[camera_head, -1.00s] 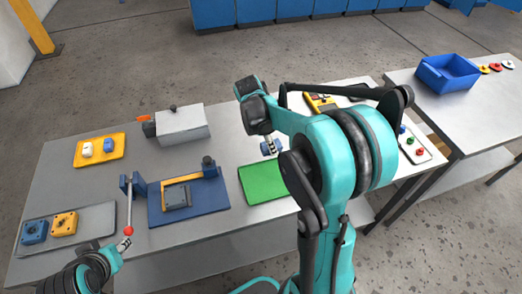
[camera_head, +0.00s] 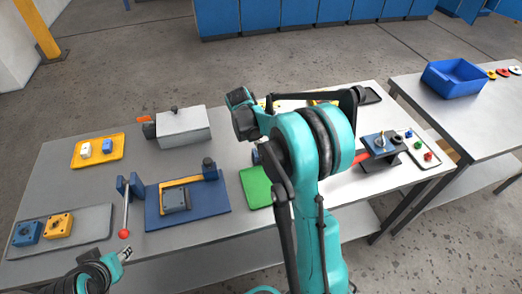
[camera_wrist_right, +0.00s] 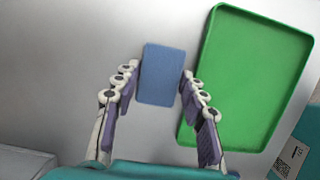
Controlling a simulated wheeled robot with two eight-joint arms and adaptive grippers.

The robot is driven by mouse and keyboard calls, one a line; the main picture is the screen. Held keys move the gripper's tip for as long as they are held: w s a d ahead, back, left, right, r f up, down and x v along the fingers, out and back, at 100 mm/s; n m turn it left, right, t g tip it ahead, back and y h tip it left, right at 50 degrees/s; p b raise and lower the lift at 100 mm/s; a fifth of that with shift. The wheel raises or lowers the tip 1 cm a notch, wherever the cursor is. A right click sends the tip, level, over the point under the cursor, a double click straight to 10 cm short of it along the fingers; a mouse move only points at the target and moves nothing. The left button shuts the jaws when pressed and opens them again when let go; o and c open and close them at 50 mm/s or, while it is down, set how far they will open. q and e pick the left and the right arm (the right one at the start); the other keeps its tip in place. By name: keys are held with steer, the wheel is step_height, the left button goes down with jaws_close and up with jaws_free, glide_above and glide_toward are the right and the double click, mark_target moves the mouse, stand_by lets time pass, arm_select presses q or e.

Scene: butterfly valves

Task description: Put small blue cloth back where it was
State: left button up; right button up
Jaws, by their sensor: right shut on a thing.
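The small blue cloth (camera_wrist_right: 162,75) is a flat blue rectangle between the fingers of my right gripper (camera_wrist_right: 158,88) in the right wrist view. The gripper is shut on it, just left of the green tray (camera_wrist_right: 192,128). I cannot tell whether the cloth touches the table. In the head view my right arm hides most of that gripper; a bit of blue (camera_head: 255,156) shows near the green tray (camera_head: 255,188). My left gripper (camera_head: 123,254) is empty at the front left; its opening is unclear.
A blue fixture (camera_head: 220,196), a grey box (camera_head: 183,127) and a yellow tray (camera_head: 118,150) stand left of the green tray. A blue block with a red handle (camera_head: 375,143) is at right. A blue bin (camera_head: 455,80) stands on the other table.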

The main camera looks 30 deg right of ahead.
mark_target(253, 153)
steer(key=shift+f, duration=0.2)
steer(key=o, duration=0.9)
steer(key=shift+r, duration=0.2)
steer(key=s+p+v, duration=0.1)
steer(key=p+v, duration=0.3)
steer(key=v, duration=0.7)
steer(key=s+a+r+m+t+y, duration=0.1)
steer(key=s+a+r+m+t, duration=0.2)
steer(key=s+a+r+m, duration=0.4)
steer(key=shift+s+a+f+m+t+y, duration=0.35)
steer(key=shift+s+a+f+m+t, duration=0.4)
steer(key=shift+s+m, duration=0.9)
steer(key=shift+s+a+f+m+t+y, duration=0.3)
steer(key=shift+s+a+f+m+t, duration=0.5)
steer(key=shift+s, duration=1.4)
steer(key=shift+s+a+f+m+t+y, duration=0.4)
steer(key=shift+s+a+m+t, duration=0.55)
steer(key=shift+s+m, duration=0.85)
